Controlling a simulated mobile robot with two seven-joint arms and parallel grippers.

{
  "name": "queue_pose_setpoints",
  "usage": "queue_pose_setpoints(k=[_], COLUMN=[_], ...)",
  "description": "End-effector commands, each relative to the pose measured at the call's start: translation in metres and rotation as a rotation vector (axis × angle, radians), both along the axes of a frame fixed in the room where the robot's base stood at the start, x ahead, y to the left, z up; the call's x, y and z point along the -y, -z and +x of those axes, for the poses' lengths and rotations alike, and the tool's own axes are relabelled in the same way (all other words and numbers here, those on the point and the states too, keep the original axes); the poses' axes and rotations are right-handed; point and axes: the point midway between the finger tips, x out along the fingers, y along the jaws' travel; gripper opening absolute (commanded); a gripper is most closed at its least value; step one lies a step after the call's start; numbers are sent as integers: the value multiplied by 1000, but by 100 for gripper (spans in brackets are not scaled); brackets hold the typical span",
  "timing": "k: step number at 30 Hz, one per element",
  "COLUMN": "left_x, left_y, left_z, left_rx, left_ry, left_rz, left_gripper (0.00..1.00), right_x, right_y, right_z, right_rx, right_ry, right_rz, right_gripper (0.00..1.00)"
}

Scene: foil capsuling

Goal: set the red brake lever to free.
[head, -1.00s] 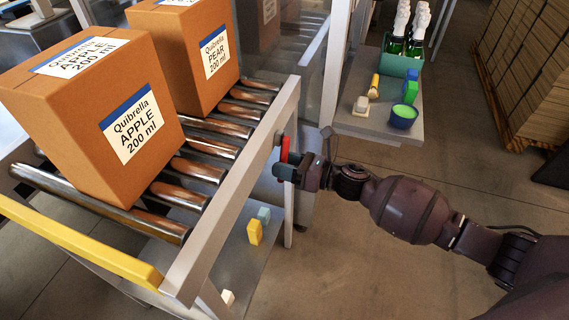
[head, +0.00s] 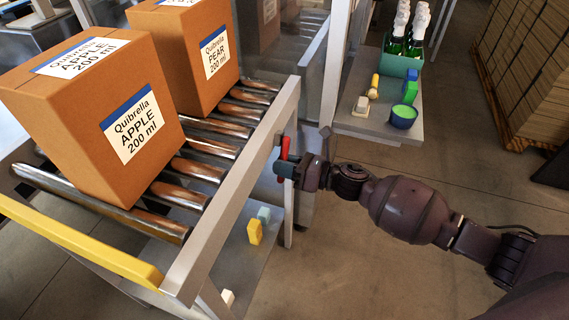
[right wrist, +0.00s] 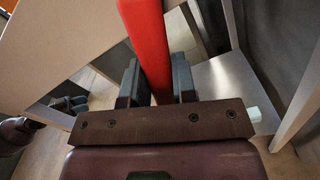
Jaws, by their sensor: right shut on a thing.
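The red brake lever (head: 285,148) is on the outer side of the roller conveyor's frame, near its far right post. It points upward in the head view. My right gripper (head: 285,169) is at the lever, shut on its lower visible part. In the right wrist view the lever (right wrist: 149,40) runs between the two dark fingers of my right gripper (right wrist: 156,82), with one finger on each side. The lever's mount is hidden.
Orange-brown boxes (head: 90,150) stand on the conveyor rollers (head: 205,170). A yellow bar (head: 85,245) edges the conveyor. A side table (head: 375,125) with a bowl (head: 403,117) and a bottle crate (head: 400,66) stands beyond my right arm. A lower shelf (head: 232,262) holds small blocks.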

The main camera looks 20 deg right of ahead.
Motion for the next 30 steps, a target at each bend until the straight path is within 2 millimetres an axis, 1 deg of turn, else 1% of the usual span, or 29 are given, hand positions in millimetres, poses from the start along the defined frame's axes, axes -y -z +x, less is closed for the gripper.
queue_pose_setpoints(k=[5, 11, 20, 30], left_x=[0, -1, -5, -6], left_y=[-9, -20, -30, -49], left_z=[4, 6, -5, -9], left_rx=[17, 33, 19, 25], left_ry=[1, 0, -13, -23], left_rz=[0, 0, 2, -2], left_gripper=[43, 43, 43, 43], right_x=[-3, -7, -15, -20], right_y=[-5, -11, -24, -41], right_z=[-4, -10, -22, -31], right_rx=[-56, -175, -410, -677], right_ry=[0, 1, -1, 0], right_rz=[39, 120, 277, 457], right_gripper=[0, 0, 0, 0])
